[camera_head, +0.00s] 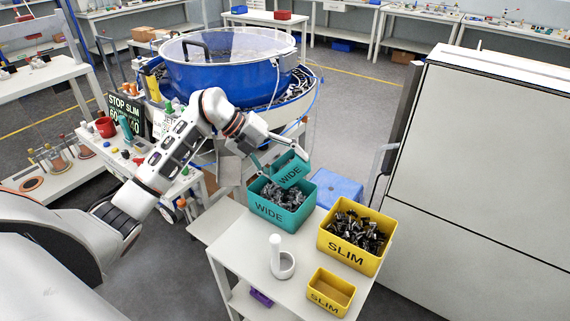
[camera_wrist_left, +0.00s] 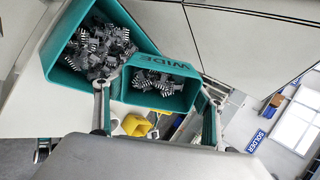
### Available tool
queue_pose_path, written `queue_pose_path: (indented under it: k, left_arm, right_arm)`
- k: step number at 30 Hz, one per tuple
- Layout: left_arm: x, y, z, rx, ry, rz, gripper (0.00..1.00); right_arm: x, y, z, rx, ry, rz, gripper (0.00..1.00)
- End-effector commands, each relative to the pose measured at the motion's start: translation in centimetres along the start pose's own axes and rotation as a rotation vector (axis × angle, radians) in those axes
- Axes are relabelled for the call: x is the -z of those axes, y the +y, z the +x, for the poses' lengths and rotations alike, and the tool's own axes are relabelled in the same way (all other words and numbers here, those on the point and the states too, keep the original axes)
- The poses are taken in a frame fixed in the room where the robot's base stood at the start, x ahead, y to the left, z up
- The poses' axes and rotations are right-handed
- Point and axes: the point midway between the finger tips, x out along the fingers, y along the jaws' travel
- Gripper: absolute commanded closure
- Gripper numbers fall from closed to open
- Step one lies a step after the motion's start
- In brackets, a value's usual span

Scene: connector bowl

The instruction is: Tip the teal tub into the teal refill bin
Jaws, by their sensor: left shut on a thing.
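The teal refill bin (camera_head: 262,211), marked WIDE, stands on the white table and holds a heap of grey connectors. It also shows in the left wrist view (camera_wrist_left: 137,34). The smaller teal tub (camera_head: 290,172), also marked WIDE, is at the bin's far side, above its back rim. My left gripper (camera_head: 279,152) is shut on the tub, with fingers on two opposite sides. In the left wrist view, grey connectors show within the outline of the tub (camera_wrist_left: 192,78). The tub looks somewhat tilted; the exact angle is unclear. My right gripper is out of view.
A yellow SLIM bin (camera_head: 337,246) with dark connectors stands right of the teal bin. An empty-looking yellow SLIM tub (camera_head: 318,299) and a white ring-shaped holder (camera_head: 277,262) stand in front. A blue bowl feeder (camera_head: 215,82) is behind, a tall grey cabinet (camera_head: 485,170) at right.

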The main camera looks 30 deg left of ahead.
Motion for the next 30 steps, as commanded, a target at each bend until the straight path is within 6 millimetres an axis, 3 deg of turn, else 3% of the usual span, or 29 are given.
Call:
queue_pose_path:
  k: [3,9,11,30]
  left_arm:
    - [0.0,0.3,0.5,0.067,0.0,0.0,0.54]
    - [0.0,0.2,0.6,0.155,0.002,-0.002,0.54]
    - [0.0,0.2,0.6,0.18,0.001,-0.002,0.54]
    - [0.0,0.4,0.9,0.512,0.004,-0.007,0.54]
  right_arm:
    - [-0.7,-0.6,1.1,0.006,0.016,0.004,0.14]
    - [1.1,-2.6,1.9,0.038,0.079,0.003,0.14]
    - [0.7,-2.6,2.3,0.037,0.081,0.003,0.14]
    - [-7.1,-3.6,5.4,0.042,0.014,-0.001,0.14]
